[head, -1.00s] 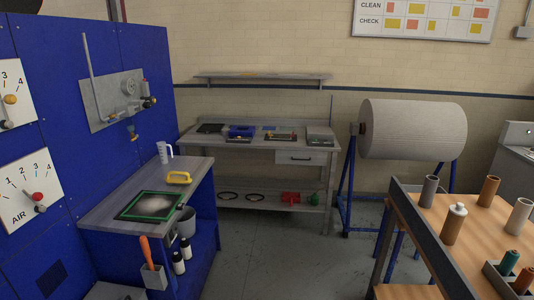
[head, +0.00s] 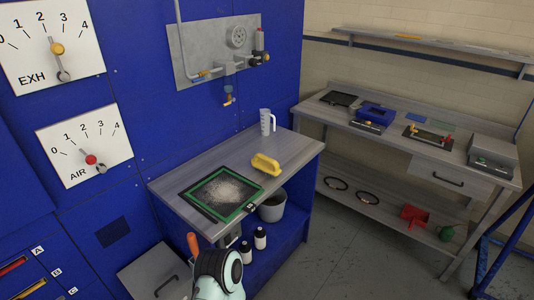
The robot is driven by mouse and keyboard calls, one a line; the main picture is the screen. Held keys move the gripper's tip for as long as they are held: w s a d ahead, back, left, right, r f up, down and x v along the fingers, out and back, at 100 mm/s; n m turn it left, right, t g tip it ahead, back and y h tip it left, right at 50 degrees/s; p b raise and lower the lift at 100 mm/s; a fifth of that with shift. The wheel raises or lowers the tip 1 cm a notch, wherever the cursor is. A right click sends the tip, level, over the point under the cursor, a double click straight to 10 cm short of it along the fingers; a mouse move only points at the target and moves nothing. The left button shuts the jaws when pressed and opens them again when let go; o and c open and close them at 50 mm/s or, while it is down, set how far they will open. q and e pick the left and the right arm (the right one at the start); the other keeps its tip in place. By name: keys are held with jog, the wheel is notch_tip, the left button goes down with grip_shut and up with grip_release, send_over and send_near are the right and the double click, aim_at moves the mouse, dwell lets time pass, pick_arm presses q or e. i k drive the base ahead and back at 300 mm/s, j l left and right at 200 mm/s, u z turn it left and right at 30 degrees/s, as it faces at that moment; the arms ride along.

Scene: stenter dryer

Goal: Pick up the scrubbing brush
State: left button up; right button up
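A yellow object with a raised, handle-like loop, which looks like the scrubbing brush (head: 266,163), lies on the grey bench top (head: 172,184) by the blue machine. It sits to the right of a green-framed screen (head: 222,192) and in front of a clear measuring jug (head: 267,122). Nothing is touching it. Part of my arm shows at the bottom middle, below the bench. Neither of my grippers shows.
A grey bucket (head: 272,207) and dark bottles with white caps (head: 260,238) are on the shelf under the bench top. An orange handle (head: 193,244) stands upright in front. A second workbench (head: 400,139) is at right. Floor (head: 345,255) between is clear.

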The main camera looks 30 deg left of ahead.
aim_at(266, 165)
jog(key=i+u, duration=0.4)
jog(key=i+l+u, duration=0.2)
jog(key=u, duration=0.2)
jog(key=i+l+u, duration=0.55)
jog(key=u, duration=0.3)
jog(key=i+l+u, duration=0.15)
jog(key=u, duration=0.3)
jog(key=i+l+u, duration=0.1)
jog(key=l+u, duration=0.2)
jog(key=u, duration=0.15)
